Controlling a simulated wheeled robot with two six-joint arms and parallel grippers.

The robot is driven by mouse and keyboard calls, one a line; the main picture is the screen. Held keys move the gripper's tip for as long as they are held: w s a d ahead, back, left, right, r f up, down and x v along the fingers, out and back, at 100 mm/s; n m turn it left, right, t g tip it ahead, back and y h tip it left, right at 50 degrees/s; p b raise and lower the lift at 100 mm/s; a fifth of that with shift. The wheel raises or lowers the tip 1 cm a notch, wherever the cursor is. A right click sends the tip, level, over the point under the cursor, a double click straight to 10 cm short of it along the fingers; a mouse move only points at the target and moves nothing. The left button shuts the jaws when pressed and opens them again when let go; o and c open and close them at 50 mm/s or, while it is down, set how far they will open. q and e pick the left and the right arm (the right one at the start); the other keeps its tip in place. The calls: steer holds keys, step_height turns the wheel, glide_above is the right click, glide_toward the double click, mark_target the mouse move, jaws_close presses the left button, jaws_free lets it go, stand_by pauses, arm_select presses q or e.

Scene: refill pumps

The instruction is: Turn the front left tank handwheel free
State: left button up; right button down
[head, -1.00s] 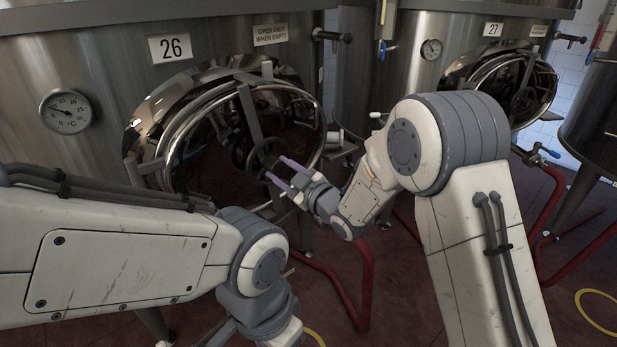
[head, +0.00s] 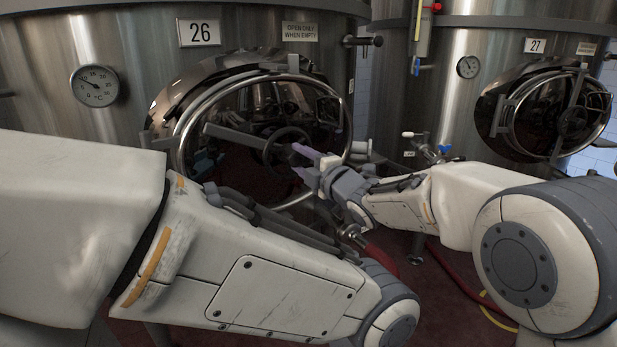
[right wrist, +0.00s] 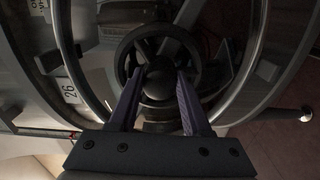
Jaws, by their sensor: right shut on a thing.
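The handwheel (head: 268,152) is a dark ring on the round manway door (head: 215,165) of tank 26, the left tank. A grey crossbar (head: 230,136) reaches from the wheel toward the left of the door, slightly tilted. My right gripper (head: 301,160), with purple fingers, is at the wheel's right side in the head view. In the right wrist view, its fingers (right wrist: 160,84) lie on either side of the wheel's round dark hub (right wrist: 158,84), inside the ring (right wrist: 123,50), and are shut on it. The exact contact is dark. My left arm crosses the foreground; its gripper is out of view.
Tank 27 (head: 455,110) stands at the right with a similar door and its bar upright. A thermometer dial (head: 95,86) sits left of the door. A valve with a blue handle (head: 444,149) and a red hose (head: 385,257) are near my right arm.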

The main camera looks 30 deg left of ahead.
steer(key=shift+r+n+b, duration=0.1)
steer(key=shift+n+b, duration=1.9)
steer(key=shift+b, duration=0.05)
steer(key=shift+c, duration=1.7)
jaws_free()
steer(key=v, duration=1)
steer(key=shift+d+b, duration=0.2)
steer(key=shift+b, duration=0.15)
steer(key=shift+s, duration=0.1)
